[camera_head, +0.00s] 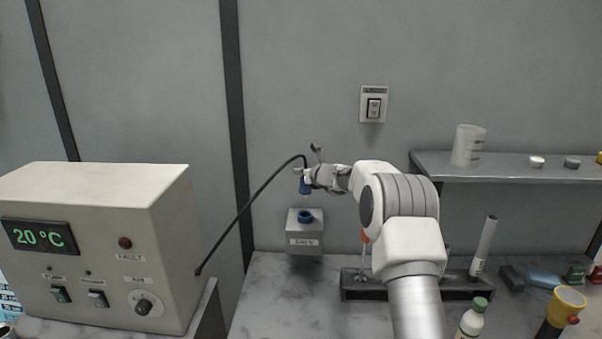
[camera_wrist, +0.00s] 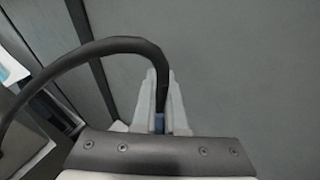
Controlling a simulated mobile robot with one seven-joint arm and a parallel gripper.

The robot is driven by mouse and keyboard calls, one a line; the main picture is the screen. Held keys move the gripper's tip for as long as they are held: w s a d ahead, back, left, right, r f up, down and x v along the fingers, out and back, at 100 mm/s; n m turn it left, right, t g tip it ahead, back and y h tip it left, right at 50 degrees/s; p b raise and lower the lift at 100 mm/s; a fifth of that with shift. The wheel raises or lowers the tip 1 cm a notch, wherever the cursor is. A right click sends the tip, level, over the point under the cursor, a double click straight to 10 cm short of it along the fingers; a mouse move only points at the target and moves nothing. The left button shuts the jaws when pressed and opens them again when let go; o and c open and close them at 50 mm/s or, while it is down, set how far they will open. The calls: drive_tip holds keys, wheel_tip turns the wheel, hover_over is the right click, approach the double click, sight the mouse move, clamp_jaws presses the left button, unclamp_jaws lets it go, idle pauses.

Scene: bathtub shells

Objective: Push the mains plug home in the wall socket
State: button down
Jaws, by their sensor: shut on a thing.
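The blue mains plug (camera_head: 305,186) hangs from its black cable, with its prongs facing down. My gripper (camera_head: 303,172) is shut on the plug and holds it above the wall socket. The socket is a grey box (camera_head: 305,242) on the wall with a blue round opening on top, and there is a visible gap between it and the plug. In the wrist view the white fingers (camera_wrist: 160,105) close around the plug's blue top (camera_wrist: 159,123), where the black cable (camera_wrist: 100,46) enters. The socket is hidden in the wrist view.
The cable runs left to a beige control box (camera_head: 110,245) reading 20 °C. A wall switch (camera_head: 374,104) is above right. A shelf (camera_head: 510,168) carries a beaker (camera_head: 468,146). A dark rack (camera_head: 400,287), a bottle (camera_head: 474,318) and small items stand on the marble counter (camera_head: 275,300).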

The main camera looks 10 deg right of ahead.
sight(302, 194)
drive_tip(key=shift+f+b, duration=2.3)
drive_tip(key=shift+f, duration=0.25)
drive_tip(key=shift+f+b, duration=1.25)
drive_tip(key=shift+b, duration=0.2)
drive_tip(key=shift+f, duration=0.3)
drive_tip(key=c, duration=0.9)
unclamp_jaws()
drive_tip(key=shift+r, duration=0.1)
drive_tip(key=shift+s+b, duration=0.15)
drive_tip(key=shift+b, duration=0.15)
drive_tip(key=b+v, duration=0.4)
drive_tip(key=v, duration=1.3)
